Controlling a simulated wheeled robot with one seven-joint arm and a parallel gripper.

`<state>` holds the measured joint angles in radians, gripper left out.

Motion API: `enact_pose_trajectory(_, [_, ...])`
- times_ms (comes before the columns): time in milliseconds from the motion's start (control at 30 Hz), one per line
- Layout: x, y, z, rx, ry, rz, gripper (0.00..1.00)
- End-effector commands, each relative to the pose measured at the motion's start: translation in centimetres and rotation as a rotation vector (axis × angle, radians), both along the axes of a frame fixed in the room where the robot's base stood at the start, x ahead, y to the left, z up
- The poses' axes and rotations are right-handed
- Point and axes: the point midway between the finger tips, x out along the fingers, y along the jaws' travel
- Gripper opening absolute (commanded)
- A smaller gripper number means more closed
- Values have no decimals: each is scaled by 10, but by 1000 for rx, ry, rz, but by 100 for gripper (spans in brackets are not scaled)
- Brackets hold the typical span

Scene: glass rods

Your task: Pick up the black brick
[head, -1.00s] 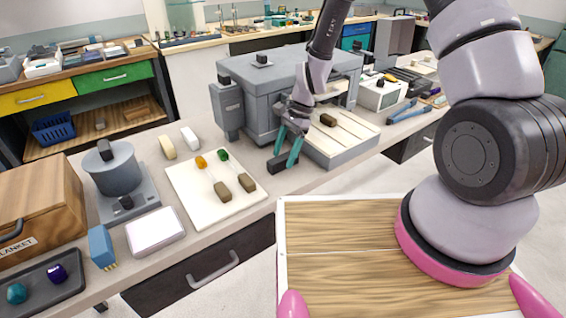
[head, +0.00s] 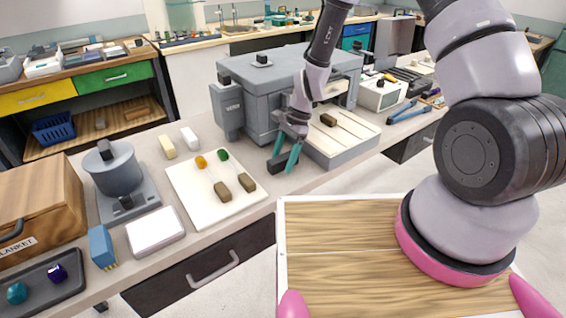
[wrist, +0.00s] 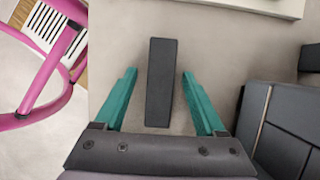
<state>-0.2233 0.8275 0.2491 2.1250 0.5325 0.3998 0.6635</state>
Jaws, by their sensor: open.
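The black brick (wrist: 161,84) is a plain dark bar on the pale worktop, lying lengthwise between my two teal fingers in the wrist view. In the head view the black brick (head: 273,167) is near the worktop's front edge, partly hidden by the fingers. My gripper (wrist: 159,75) is open, with a finger on each side of the brick and a visible gap on both sides. In the head view my gripper (head: 283,160) points down at the brick. I cannot tell the exact fingertip height above the worktop.
A grey machine (head: 275,80) with a slotted bed (head: 345,150) stands behind and right of the brick. A cream board (head: 207,212) with two rods lies to the left. A grey cylinder device (head: 112,170) stands farther left. The front edge with a drawer (head: 215,275) is close.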

Motion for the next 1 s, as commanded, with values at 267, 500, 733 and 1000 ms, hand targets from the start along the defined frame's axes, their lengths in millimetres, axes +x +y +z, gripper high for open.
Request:
enact_pose_trajectory(267, [0,0,0,0,0,0,30])
enact_pose_trajectory(500, [0,0,0,0,0,0,0])
enact_pose_trajectory(733, [0,0,4,1,-1,0,0])
enact_pose_trajectory(1000, [1,1,44,2,-6,1,0])
